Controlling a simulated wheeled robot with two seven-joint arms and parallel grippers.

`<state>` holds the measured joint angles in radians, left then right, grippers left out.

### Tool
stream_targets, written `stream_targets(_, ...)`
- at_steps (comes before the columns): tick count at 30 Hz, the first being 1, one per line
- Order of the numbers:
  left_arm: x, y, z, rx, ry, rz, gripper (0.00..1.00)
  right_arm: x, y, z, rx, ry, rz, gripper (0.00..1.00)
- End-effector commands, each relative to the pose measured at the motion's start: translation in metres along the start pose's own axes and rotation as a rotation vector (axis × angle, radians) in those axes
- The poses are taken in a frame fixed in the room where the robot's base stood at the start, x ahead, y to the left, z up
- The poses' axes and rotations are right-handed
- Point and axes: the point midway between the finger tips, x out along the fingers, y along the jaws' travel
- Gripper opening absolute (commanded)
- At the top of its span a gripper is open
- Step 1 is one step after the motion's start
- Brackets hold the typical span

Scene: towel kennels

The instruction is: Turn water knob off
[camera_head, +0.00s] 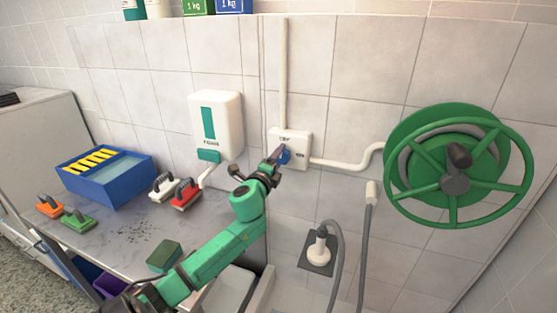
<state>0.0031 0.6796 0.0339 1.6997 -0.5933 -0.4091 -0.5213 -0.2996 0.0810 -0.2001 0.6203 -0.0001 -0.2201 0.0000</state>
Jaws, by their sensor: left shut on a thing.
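My right gripper is not in view.
A green hose reel (455,127) is on the wall at right. A white soap dispenser (216,125) hangs left of the box. The counter (112,222) holds a blue bin (112,186), brushes and a green sponge (164,256). A grey hose (366,250) hangs below.

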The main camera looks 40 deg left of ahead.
Motion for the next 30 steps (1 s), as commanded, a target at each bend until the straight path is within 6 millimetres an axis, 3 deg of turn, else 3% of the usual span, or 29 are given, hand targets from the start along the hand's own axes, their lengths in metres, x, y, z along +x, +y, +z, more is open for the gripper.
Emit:
stream_targets(12, -0.0001, 0.0015, -0.0001, -0.197, -0.001, 0.001, 0.11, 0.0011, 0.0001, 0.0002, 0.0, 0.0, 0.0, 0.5)
stream_targets(28, 0.0, 0.0017, -0.0002, -0.223, 0.0, 0.001, 0.12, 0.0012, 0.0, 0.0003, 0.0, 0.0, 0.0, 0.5)
stream_targets(29, 0.0, 0.0017, -0.0002, -0.223, 0.0, 0.001, 0.75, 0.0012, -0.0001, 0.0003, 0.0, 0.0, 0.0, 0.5)
stream_targets(30, 0.0, 0.0017, -0.0002, -0.222, 0.0, 0.001, 0.9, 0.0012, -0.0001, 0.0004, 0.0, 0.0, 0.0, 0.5)
